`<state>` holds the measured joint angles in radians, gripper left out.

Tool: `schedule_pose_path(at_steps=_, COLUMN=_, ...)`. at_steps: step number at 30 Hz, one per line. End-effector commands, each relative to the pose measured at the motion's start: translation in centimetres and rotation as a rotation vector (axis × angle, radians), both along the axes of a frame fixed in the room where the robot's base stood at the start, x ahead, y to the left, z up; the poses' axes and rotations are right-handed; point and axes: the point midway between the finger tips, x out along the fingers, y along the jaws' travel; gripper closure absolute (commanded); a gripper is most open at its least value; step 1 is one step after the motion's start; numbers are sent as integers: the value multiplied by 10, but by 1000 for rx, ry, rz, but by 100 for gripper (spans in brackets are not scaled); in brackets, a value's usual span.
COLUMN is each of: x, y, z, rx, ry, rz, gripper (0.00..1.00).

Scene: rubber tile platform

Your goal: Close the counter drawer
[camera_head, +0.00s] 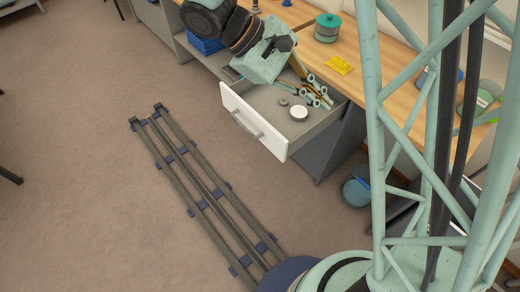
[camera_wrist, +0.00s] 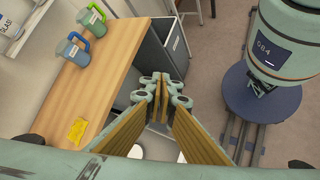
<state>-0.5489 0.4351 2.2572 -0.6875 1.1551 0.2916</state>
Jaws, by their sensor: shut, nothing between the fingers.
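The counter drawer, with its white front (camera_head: 253,121) and grey handle, stands pulled out from the wooden counter (camera_head: 345,50). A white round container (camera_head: 299,113) and a small grey disc (camera_head: 283,102) lie inside it. My gripper (camera_head: 325,100) is over the drawer's inner side, behind the front panel; I cannot tell how high above the drawer floor. In the wrist view its fingers (camera_wrist: 163,84) meet at the tips and hold nothing. They hide part of the drawer there.
A blue crate (camera_head: 207,44) sits on a low shelf. A blue round object (camera_head: 356,192) is under the counter.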

Motion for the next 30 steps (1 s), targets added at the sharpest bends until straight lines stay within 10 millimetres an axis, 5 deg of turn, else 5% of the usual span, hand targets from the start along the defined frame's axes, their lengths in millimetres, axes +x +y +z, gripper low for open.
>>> schedule_pose_path(at_steps=30, x=28, y=99, z=-122, rx=-324, ry=228, rz=397, gripper=100)
